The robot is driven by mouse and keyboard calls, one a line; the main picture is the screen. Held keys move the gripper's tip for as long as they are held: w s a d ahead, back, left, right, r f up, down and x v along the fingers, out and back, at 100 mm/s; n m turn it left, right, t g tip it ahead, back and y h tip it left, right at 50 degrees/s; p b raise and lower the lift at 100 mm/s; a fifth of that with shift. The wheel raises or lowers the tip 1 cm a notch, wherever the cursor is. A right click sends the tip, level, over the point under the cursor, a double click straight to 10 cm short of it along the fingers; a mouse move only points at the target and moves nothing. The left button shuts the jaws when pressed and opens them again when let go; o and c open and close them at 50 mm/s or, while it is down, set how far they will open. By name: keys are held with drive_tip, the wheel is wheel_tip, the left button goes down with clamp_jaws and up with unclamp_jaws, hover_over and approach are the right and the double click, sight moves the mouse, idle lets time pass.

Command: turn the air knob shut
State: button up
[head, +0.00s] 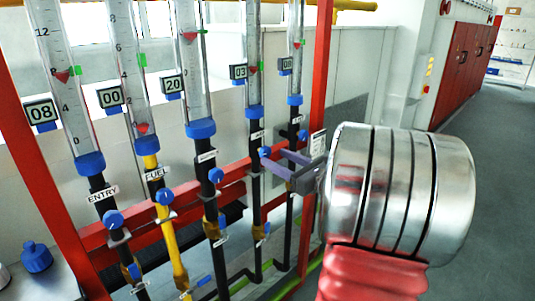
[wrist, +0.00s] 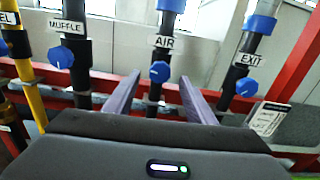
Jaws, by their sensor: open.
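The air knob (wrist: 160,71) is a small blue knob with a white mark, on the dark pipe below the AIR label (wrist: 163,42). In the head view the air knob (head: 265,152) sits on the fourth pipe from the left. My gripper (head: 274,156) is open, its two purple-grey fingers pointing at this pipe. In the wrist view my gripper (wrist: 160,80) has one finger on each side of the knob, with gaps between. I cannot tell whether the tips reach around the knob or stop just short of it. Nothing is between the fingers except the view of knob and pipe.
The muffle knob (wrist: 61,57) is left and the exit knob (wrist: 246,87) right of the fingers. Entry (head: 113,219) and fuel (head: 164,196) knobs are farther left. A red crossbar (head: 232,170) runs behind the pipes, and a red post (head: 318,80) stands right. Grey floor is open at right.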

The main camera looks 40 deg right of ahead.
sight(268, 153)
drive_tip(key=shift+w+a, duration=0.1)
drive_tip(key=shift+w, duration=2.7)
drive_tip(key=c, duration=1)
drive_tip(key=shift+c, duration=0.2)
